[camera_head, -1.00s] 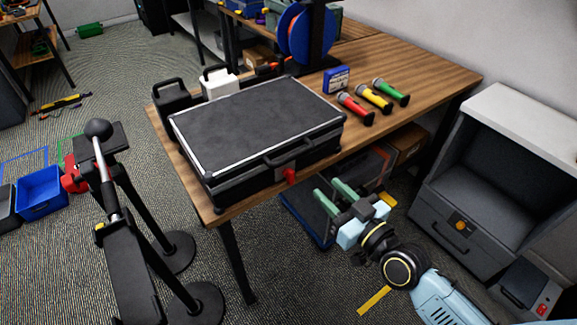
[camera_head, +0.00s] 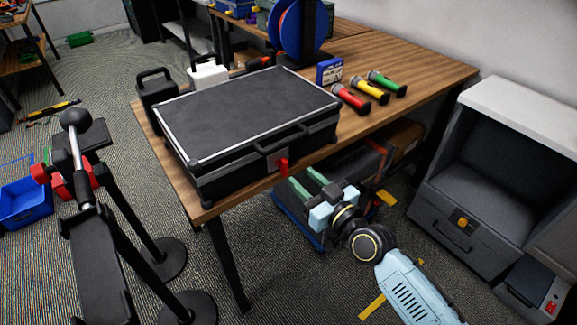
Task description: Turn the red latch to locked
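The red latch (camera_head: 282,167) is on the front face of a closed black case (camera_head: 245,110) with silver edges, lying on the wooden table. The latch looks upright; its exact setting is too small to tell. My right gripper (camera_head: 301,182) has two green fingers, spread apart with nothing between them. It is just right of and below the latch in the picture, in front of the table edge, and appears apart from the latch. My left gripper is not in view.
Red (camera_head: 352,98), yellow (camera_head: 370,90) and green (camera_head: 387,84) microphones lie right of the case, near a blue box (camera_head: 329,71). Black stands (camera_head: 115,215) rise at left. A grey cabinet (camera_head: 470,190) stands at right. A blue crate (camera_head: 292,222) is under the table.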

